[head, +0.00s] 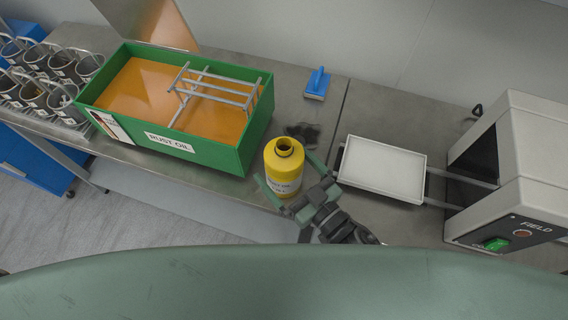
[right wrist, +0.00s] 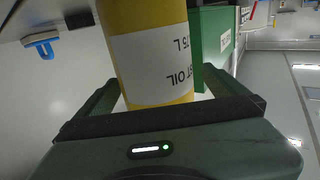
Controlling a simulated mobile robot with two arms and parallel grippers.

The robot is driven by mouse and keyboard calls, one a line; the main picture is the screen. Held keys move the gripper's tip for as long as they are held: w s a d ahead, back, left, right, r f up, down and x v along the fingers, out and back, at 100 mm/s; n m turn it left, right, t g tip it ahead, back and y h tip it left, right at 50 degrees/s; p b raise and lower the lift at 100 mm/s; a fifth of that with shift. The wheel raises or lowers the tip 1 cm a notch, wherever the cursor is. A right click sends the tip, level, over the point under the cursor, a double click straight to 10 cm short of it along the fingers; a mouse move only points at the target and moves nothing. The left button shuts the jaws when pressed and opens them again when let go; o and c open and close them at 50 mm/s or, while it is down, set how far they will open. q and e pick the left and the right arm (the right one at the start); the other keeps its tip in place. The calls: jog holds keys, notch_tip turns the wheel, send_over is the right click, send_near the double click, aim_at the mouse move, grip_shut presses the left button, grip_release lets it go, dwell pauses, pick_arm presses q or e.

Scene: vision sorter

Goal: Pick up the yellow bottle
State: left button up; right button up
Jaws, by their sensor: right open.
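The yellow bottle (head: 284,160) stands upright on the steel bench near its front edge, right of the green tank. Its dark mouth is open and a white label is on its side. My right gripper (head: 285,168) is open, with one finger on each side of the bottle. In the right wrist view the bottle (right wrist: 150,55) fills the space between the open fingers (right wrist: 157,98), its label facing the camera. I cannot tell whether the fingers touch it. My left gripper is not in view.
The green rust oil tank (head: 224,155) with a metal rack (head: 215,92) stands close left. A white tray (head: 382,170) lies right, before a grey machine (head: 515,165). A blue-handled brush (head: 317,84) is behind. Several metal baskets (head: 62,98) stand far left.

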aim_at(275, 149)
jog(key=x, duration=0.3)
jog(key=shift+w+p, duration=0.3)
jog(key=shift+p, duration=0.05)
jog(key=shift+w+a, duration=0.15)
jog(key=c, duration=1.9)
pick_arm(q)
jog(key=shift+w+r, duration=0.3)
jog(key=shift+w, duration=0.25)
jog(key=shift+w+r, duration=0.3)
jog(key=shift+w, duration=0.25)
pick_arm(e)
jog(key=shift+r, duration=0.1)
jog(key=shift+c, duration=1.1)
jog(key=shift+r, duration=0.2)
jog(key=shift+r+p, duration=0.5)
jog(key=shift+r, duration=0.8)
notch_tip(275, 149, up, 11)
jog(key=p, duration=0.2)
jog(key=shift+p, duration=0.4)
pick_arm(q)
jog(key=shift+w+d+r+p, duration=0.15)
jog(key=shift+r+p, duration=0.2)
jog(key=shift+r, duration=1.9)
pick_arm(e)
jog(key=shift+r, duration=2.85)
